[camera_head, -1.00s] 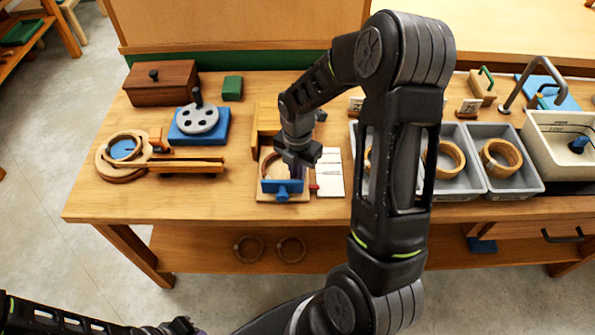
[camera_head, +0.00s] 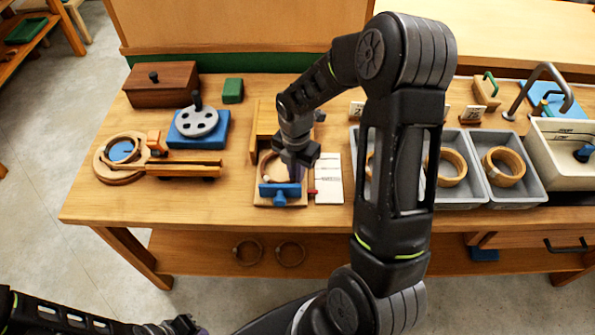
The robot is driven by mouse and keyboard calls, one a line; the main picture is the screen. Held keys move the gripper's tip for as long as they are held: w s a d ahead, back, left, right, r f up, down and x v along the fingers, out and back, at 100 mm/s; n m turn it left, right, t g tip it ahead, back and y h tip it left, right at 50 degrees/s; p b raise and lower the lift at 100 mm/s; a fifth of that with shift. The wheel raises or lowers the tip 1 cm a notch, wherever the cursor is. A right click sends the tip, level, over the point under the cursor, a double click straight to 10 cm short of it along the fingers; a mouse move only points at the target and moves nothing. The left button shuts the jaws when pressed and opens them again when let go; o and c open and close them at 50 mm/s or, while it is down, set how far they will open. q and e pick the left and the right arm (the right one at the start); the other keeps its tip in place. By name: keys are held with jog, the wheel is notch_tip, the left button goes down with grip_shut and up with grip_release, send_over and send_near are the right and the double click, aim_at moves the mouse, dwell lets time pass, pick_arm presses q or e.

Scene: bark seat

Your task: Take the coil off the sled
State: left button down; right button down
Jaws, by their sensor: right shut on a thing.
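The sled (camera_head: 257,196) is a small light wooden frame on the bench, with a blue block and knob (camera_head: 280,191) across its front. The coil (camera_head: 264,165) is a pale wooden ring lying inside the frame; my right gripper hides part of it. My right gripper (camera_head: 295,174) points down at the right side of the ring and appears shut on its rim. The fingertips are mostly hidden. The coil still sits within the frame. My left gripper (camera_head: 186,326) is low at the bottom edge, away from the bench; its jaws are too small to read.
A white marked card (camera_head: 328,178) lies right of the sled. Grey trays (camera_head: 474,188) with wooden rings stand further right, partly behind my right arm. A round wooden jig (camera_head: 122,176) with long wooden arms is on the left. The front left bench top is clear.

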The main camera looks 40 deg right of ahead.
jog(key=c, duration=1.4)
grip_release()
jog(key=shift+r, duration=0.1)
notch_tip(320, 180, up, 8)
jog(key=shift+f+b, duration=0.15)
jog(key=shift+b, duration=0.15)
